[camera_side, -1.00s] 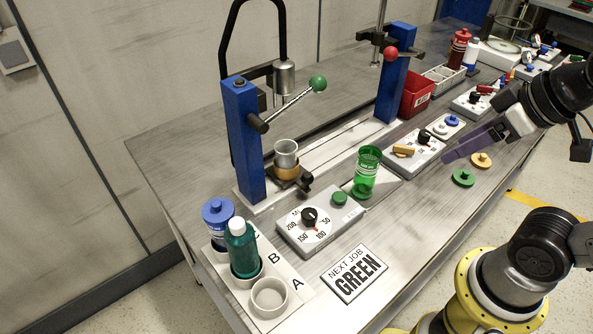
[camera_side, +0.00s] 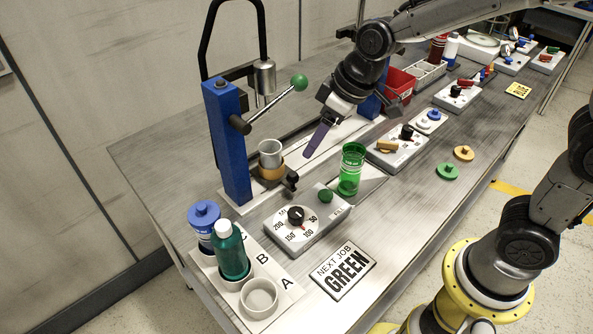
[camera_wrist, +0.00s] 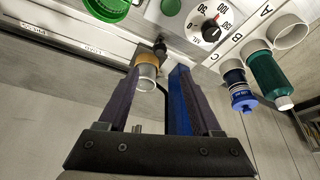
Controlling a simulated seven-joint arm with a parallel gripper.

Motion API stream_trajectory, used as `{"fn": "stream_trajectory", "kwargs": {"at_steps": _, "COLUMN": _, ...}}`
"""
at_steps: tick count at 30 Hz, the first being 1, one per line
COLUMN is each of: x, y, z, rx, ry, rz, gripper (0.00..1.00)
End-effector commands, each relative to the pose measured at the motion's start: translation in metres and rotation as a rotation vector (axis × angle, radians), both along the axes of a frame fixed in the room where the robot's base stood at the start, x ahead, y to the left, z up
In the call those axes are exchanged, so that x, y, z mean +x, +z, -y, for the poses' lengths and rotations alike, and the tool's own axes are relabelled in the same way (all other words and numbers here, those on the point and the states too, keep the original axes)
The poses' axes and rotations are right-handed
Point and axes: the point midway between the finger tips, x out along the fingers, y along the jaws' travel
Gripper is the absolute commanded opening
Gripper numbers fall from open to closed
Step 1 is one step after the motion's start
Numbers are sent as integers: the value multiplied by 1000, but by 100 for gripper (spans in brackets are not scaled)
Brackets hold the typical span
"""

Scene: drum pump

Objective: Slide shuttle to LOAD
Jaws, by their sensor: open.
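The shuttle (camera_side: 271,172) is an orange-brown ring holder with a black knob on its front and a grey metal cup (camera_side: 269,150) in it. It sits on the pale rail plate (camera_side: 335,137), at the left end beside the blue post. In the wrist view the shuttle (camera_wrist: 147,62) shows beyond and between my fingertips, knob toward the top. My gripper (camera_side: 310,154) hangs over the rail to the right of the shuttle, apart from it. Its purple fingers are open and empty in the wrist view (camera_wrist: 157,72).
A blue press post (camera_side: 226,140) with a green-knobbed lever (camera_side: 299,82) stands left. A green cup (camera_side: 351,170) and a dial box (camera_side: 305,220) stand in front of the rail. A bottle rack (camera_side: 285,300) is front left. A red bin (camera_side: 399,86) is behind right.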

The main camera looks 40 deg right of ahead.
Motion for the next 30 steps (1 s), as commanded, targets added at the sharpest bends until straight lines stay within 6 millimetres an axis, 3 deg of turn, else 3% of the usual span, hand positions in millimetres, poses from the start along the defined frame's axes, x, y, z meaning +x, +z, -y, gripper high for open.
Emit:
{"fn": "stream_trajectory", "kwargs": {"at_steps": 16, "x": 34, "y": -94, "z": -14, "rx": -1, "ry": 0, "rz": -5, "gripper": 66}}
{"fn": "stream_trajectory", "kwargs": {"at_steps": 22, "x": 41, "y": -109, "z": -17, "rx": -1, "ry": 0, "rz": -2, "gripper": 66}}
{"fn": "stream_trajectory", "kwargs": {"at_steps": 30, "x": 42, "y": -112, "z": -17, "rx": 0, "ry": -1, "rz": 0, "gripper": 66}}
